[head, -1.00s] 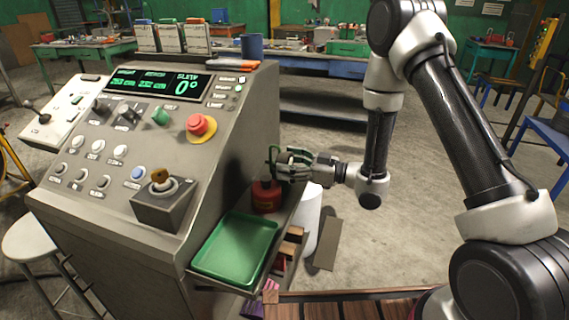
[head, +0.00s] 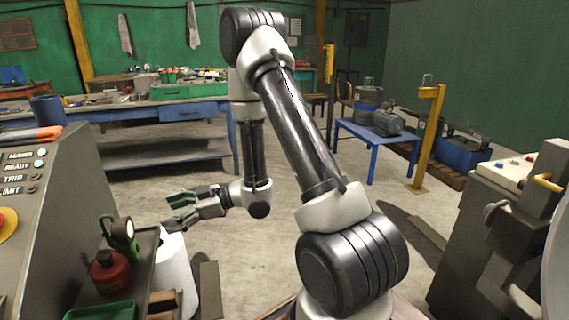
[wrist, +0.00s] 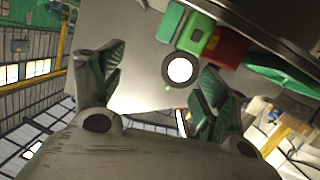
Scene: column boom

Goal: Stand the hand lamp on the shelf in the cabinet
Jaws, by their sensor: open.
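The hand lamp (head: 122,232), dark and green with a pale round face, is on the console's side ledge (head: 140,262), behind and right of a red can (head: 110,274). In the wrist view the lamp's bright round lens in a dark ring (wrist: 181,69) shows between my fingers, with a green part above it. My gripper (head: 172,212) is open and empty, to the right of the lamp and apart from it. Its spread fingers also show in the wrist view (wrist: 160,85). I cannot make out a cabinet with a shelf in these views.
A green tray (head: 100,312) is on the ledge in front of the can. A white cylinder (head: 174,275) stands beside the ledge. A long blue workbench (head: 165,115) and a blue table (head: 372,140) stand behind. Grey machinery (head: 490,235) is at right. The floor between is mostly clear.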

